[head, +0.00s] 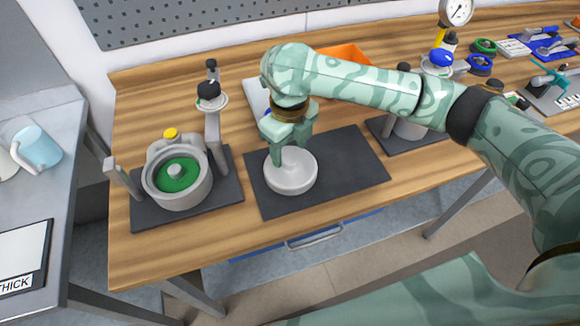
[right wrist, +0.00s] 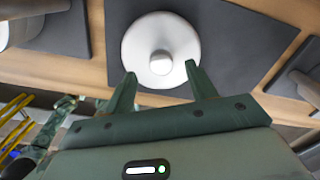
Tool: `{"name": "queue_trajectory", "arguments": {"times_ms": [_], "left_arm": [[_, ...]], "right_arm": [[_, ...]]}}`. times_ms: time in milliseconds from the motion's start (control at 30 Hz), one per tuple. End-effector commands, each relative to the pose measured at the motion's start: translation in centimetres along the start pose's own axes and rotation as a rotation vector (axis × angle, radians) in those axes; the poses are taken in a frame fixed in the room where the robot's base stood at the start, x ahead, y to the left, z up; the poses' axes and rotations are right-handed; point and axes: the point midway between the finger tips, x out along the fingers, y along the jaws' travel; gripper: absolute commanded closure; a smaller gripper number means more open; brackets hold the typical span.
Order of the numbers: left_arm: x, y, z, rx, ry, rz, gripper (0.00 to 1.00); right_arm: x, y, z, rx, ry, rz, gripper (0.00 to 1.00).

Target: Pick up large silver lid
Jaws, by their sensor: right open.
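The large silver lid (head: 291,172) is a round, pale grey disc lying on the dark mat (head: 350,165) in the middle of the bench. In the right wrist view the lid (right wrist: 142,50) shows a round knob (right wrist: 160,63) at its centre. My right gripper (head: 290,158) is directly above the lid, pointing down. In the right wrist view its two fingers (right wrist: 162,72) are open, one on each side of the knob and apart from it. Nothing is held. My left gripper is not in view.
A grey pot with green inside (head: 178,185) stands on a dark base to the left, with upright posts (head: 213,130) close by. An orange bin (head: 345,55) is behind my right arm. Another dark base (head: 385,130) stands to the right. The mat is bare right of the lid.

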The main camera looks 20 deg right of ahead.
Motion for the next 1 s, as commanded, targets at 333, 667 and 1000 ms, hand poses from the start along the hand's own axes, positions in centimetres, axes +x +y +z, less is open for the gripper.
{"name": "queue_trajectory", "arguments": {"times_ms": [333, 667, 1000], "left_arm": [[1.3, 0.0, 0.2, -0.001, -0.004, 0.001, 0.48], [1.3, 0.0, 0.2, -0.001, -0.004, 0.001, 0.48], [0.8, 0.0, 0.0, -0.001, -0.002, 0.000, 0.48]], "right_arm": [[2.9, -0.1, -0.1, -0.001, -0.002, 0.000, 0.44], [2.8, -0.1, -0.1, -0.002, -0.004, 0.000, 1.00], [1.9, -0.2, 0.0, -0.001, -0.006, -0.001, 1.00]]}}
